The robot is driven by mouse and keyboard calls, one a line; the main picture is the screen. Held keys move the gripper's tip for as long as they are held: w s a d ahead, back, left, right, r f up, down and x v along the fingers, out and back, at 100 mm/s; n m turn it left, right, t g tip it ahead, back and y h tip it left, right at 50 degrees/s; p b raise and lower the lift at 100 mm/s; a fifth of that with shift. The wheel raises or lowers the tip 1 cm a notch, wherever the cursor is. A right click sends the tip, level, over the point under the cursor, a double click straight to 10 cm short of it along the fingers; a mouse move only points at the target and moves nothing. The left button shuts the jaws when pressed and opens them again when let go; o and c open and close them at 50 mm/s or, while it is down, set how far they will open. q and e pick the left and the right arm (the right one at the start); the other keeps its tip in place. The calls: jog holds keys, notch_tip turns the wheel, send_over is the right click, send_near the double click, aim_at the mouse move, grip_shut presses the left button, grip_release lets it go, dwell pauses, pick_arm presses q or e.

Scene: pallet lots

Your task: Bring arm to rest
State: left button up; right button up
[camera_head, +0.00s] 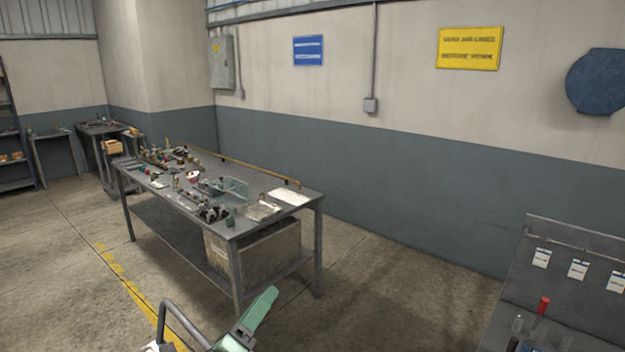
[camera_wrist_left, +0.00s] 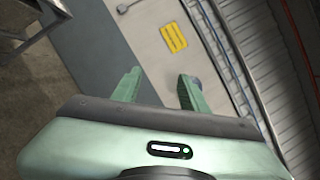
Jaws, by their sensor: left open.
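My left gripper (camera_head: 262,312) shows at the bottom of the head view as a pale green finger pointing up and to the right, above the floor and in front of the workbench. It touches nothing that I can see. In the left wrist view my left gripper (camera_wrist_left: 158,88) has its two green fingers apart with nothing between them. Behind them are the wall and a yellow sign (camera_wrist_left: 173,38). My right gripper is in neither view.
A grey workbench (camera_head: 262,222) covered with tools and small parts stands ahead, a large box (camera_head: 262,255) on its lower shelf. A grey rack (camera_head: 500,322) with labels and a red item (camera_head: 543,305) is at lower right. Floor (camera_head: 390,290) between them is clear.

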pick_arm(q)
jog(key=s+a+f+n+g+y, duration=0.3)
jog(key=s+a+f+n+y, duration=0.25)
jog(key=f+n, duration=0.4)
jog(key=s+a+f+n+g+y, duration=0.45)
jog(key=s+f+n, duration=0.25)
jog(key=n, duration=0.5)
jog(key=s+f+n+g+h, duration=0.1)
jog(key=s+f+n+g, duration=0.3)
jog(key=s, duration=0.7)
jog(key=s+f+n+g, duration=0.4)
jog(key=s, duration=0.6)
notch_tip(320, 180, down, 40)
jog(key=s+b, duration=0.2)
jog(key=b, duration=1.1)
jog(key=s+a+f+g+b, duration=0.1)
jog(key=s+f+b, duration=0.3)
jog(key=s+f, duration=0.4)
jog(key=s+a+f+m+g+b, duration=0.1)
jog(key=s+f+b, duration=0.4)
jog(key=f, duration=1.1)
jog(key=s+a, duration=0.1)
jog(key=s, duration=0.2)
jog(key=shift+a+f, duration=0.2)
jog(key=shift+a, duration=0.1)
jog(key=shift+s, duration=0.1)
jog(key=shift+c, duration=0.3)
jog(key=shift+c, duration=0.5)
